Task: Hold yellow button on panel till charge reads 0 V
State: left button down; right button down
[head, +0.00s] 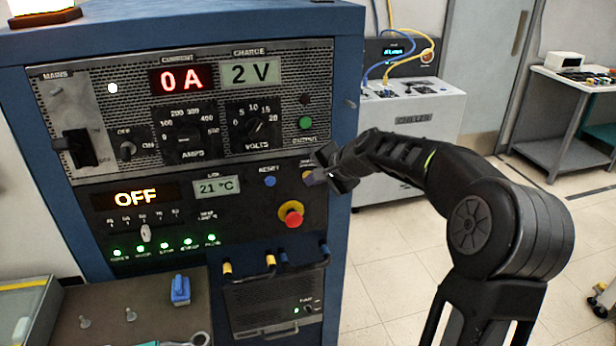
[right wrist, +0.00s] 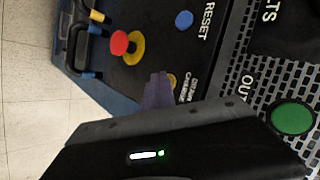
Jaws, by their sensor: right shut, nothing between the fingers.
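The blue cabinet's control panel (head: 240,190) faces me. The yellow button (head: 307,175) sits right of the blue reset button, mostly hidden by my right gripper (head: 316,178). My right gripper is shut and empty, with its fingertips at the yellow button. In the right wrist view the fingertips (right wrist: 158,90) overlap the edge of the yellow button (right wrist: 173,81). I cannot tell whether the button is pressed in. My left gripper is not in view.
The current display (head: 181,79) reads 0 A and another display (head: 136,197) reads OFF. A red emergency button (head: 292,214) on a yellow ring is below left of my right gripper. The green output button (head: 306,123) is above. Cable handles (head: 275,266) stick out lower down.

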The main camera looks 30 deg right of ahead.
jog(key=shift+s, duration=0.15)
dwell(0.7)
jog(key=shift+s+a+b, duration=0.25)
jog(key=shift+s+b, duration=0.2)
jog(key=shift+s, duration=0.2)
jog(key=s, duration=0.1)
jog(key=s+a+b, duration=0.1)
jog(key=s, duration=0.1)
jog(key=s+b, duration=0.1)
jog(key=shift+s+a, duration=0.35)
dwell(0.4)
